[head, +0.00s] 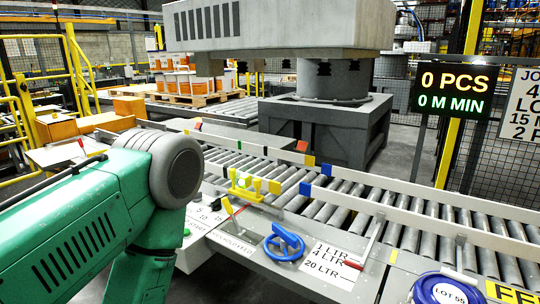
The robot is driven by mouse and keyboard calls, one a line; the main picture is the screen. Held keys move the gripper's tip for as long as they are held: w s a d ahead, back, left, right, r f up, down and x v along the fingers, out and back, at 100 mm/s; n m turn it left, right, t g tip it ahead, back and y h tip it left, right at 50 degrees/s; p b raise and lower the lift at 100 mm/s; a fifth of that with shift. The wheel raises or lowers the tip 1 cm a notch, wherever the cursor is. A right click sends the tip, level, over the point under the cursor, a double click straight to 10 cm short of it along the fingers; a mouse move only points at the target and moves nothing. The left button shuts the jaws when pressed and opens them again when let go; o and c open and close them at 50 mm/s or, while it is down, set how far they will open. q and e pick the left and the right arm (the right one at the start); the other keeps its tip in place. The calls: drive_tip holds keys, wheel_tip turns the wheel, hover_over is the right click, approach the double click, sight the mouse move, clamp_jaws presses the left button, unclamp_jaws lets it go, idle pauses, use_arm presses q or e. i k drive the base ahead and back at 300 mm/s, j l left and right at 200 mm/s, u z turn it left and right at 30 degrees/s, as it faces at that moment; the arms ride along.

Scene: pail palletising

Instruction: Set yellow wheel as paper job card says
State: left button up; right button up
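A white paper card (520,106) at the right edge is cut off; "JO", "4", "LO", "15 M" and "2 P" show. My green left arm fills the lower left; its gripper is out of view. My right gripper is not in view.
A dark display (452,91) reads 0 PCS, 0 M MIN. The roller conveyor (400,238) with pale rails runs across behind the panel. A blue lid marked LOT 55 (447,291) is at bottom right. A large grey machine (325,125) stands behind.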

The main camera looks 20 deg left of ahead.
sight(89, 154)
drive_tip(key=i+j+z, duration=0.1)
drive_tip(key=j, duration=0.5)
drive_tip(key=i+j+z, duration=0.1)
drive_tip(key=j, duration=0.5)
drive_tip(key=i+j+z, duration=0.1)
drive_tip(key=j, duration=0.5)
drive_tip(key=i+j+z, duration=0.1)
drive_tip(key=j, duration=0.55)
drive_tip(key=i, duration=0.1)
